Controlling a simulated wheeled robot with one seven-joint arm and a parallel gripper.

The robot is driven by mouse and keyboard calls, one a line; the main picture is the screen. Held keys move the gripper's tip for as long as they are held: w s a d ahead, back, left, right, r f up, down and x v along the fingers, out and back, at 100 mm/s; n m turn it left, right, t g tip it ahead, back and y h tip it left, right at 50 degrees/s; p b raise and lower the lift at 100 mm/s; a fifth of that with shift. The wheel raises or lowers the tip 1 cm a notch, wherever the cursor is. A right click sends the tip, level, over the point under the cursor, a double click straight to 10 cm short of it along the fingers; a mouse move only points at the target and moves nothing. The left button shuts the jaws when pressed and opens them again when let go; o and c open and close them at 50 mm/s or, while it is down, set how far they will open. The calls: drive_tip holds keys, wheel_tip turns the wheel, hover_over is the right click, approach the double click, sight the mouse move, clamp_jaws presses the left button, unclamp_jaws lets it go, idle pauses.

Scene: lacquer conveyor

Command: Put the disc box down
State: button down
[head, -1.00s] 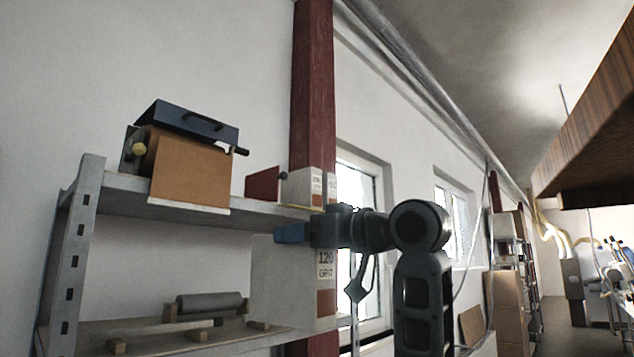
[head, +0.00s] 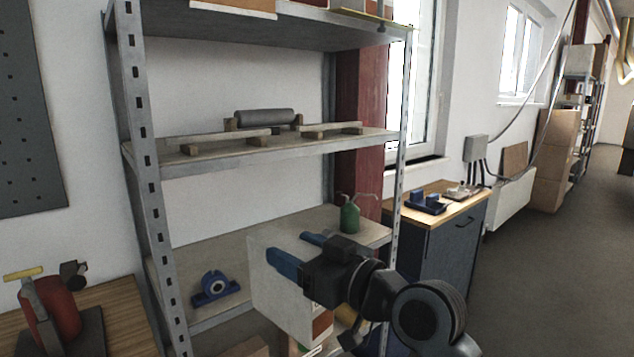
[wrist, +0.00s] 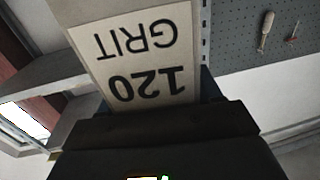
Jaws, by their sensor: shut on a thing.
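The disc box (head: 277,303) is a pale box with a reddish-brown patch low on its side. It is in my gripper (head: 299,252), whose blue fingers are shut on its upper part. In the head view the box overlaps the lower shelf board (head: 215,247) and its front edge. I cannot tell whether it touches the board, and its underside is not clear. In the wrist view the box's label (wrist: 140,55) reads "120 GRIT" upside down, close to the dark gripper body.
A blue bearing block (head: 214,288) sits on the lower shelf left of the box, and a green oil can (head: 350,217) behind it to the right. A grey roller (head: 264,117) lies on the middle shelf. A bench (head: 120,325) stands left, a dark cabinet (head: 440,245) right.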

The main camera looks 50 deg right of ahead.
drive_tip(key=a+f, duration=0.5)
drive_tip(key=f, duration=0.7)
drive_tip(key=a+f+y, duration=0.1)
drive_tip(key=a+f, duration=0.4)
drive_tip(key=f, duration=0.8)
drive_tip(key=w+a+f+n, duration=0.1)
drive_tip(key=a+f, duration=0.4)
drive_tip(key=f, duration=0.7)
drive_tip(key=shift+f+y, duration=0.3)
drive_tip(key=shift+f, duration=0.05)
drive_tip(key=shift+s+a, duration=0.15)
drive_tip(key=shift+s, duration=0.15)
drive_tip(key=shift+w+a, duration=0.1)
drive_tip(key=shift+w, duration=0.1)
